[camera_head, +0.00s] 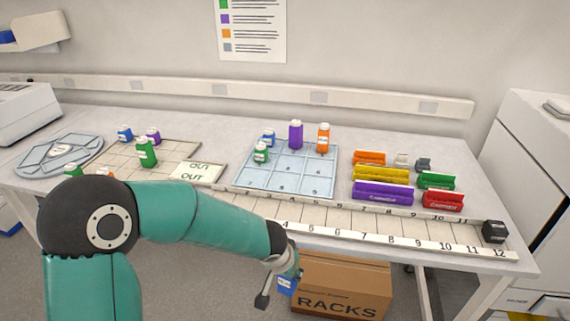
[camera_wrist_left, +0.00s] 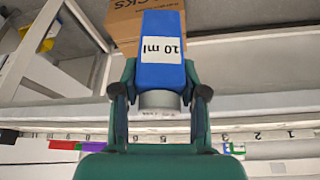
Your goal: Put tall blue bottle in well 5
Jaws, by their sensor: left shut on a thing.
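My left gripper (camera_wrist_left: 160,92) is shut on a blue bottle (camera_wrist_left: 162,48) labelled 10 ml, gripping it near its grey cap. In the head view the blue bottle (camera_head: 286,286) hangs tilted in front of the table's front edge, below tabletop height and partly hidden by the gripper. A light blue tray (camera_head: 237,185) with a grid of numbered wells lies on the table beyond my left arm. A small blue bottle, a green bottle, a tall purple bottle and an orange bottle stand in its back and left part; its middle and front wells look empty. My right gripper is not in view.
A numbered strip (camera_head: 430,245) runs along the table's front edge. Coloured racks (camera_head: 380,192) stand right of the tray. A cardboard box marked RACKS (camera_head: 345,285) sits below the table, behind the held bottle.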

